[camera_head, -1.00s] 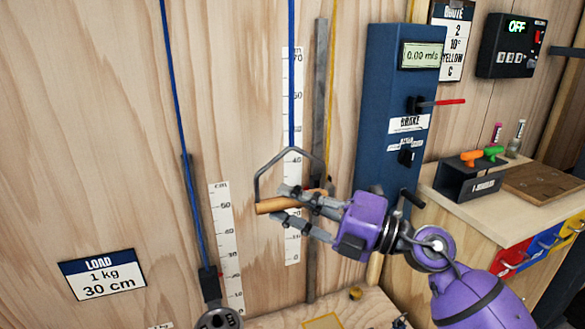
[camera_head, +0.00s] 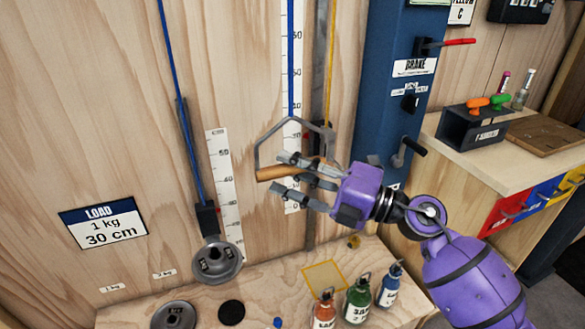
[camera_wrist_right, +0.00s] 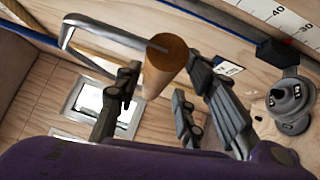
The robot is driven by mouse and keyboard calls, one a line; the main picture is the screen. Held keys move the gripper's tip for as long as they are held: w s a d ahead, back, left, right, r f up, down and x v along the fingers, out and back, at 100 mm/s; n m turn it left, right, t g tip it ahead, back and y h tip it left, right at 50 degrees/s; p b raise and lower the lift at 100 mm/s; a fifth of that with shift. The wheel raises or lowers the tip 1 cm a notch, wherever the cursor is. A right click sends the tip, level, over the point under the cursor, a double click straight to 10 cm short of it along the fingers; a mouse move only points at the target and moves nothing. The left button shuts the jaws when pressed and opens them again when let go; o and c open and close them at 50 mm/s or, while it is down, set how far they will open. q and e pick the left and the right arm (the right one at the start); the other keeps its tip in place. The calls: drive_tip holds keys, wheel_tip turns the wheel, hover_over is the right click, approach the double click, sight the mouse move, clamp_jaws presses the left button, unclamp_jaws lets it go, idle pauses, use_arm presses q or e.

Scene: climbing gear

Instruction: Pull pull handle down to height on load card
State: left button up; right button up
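The pull handle (camera_head: 266,175) is a wooden bar under a grey metal bracket, hanging from a blue rope in front of the lower part of a white scale (camera_head: 297,60). The load card (camera_head: 103,222) on the wall reads 1 kg, 30 cm. A grey weight (camera_head: 217,262) hangs from the other blue rope beside a second scale (camera_head: 221,160). My left gripper is not in view.
A blue post (camera_head: 395,120) with brake lever and crank stands right of the handle. Below is a wooden ledge with a yellow-outlined square (camera_head: 324,274), several small bottles (camera_head: 358,298) and weight discs (camera_head: 174,316). A workbench (camera_head: 490,160) stands at the right.

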drive_tip(key=shift+r, duration=0.15)
drive_tip(key=v, duration=1.2)
drive_tip(key=shift+r, duration=0.1)
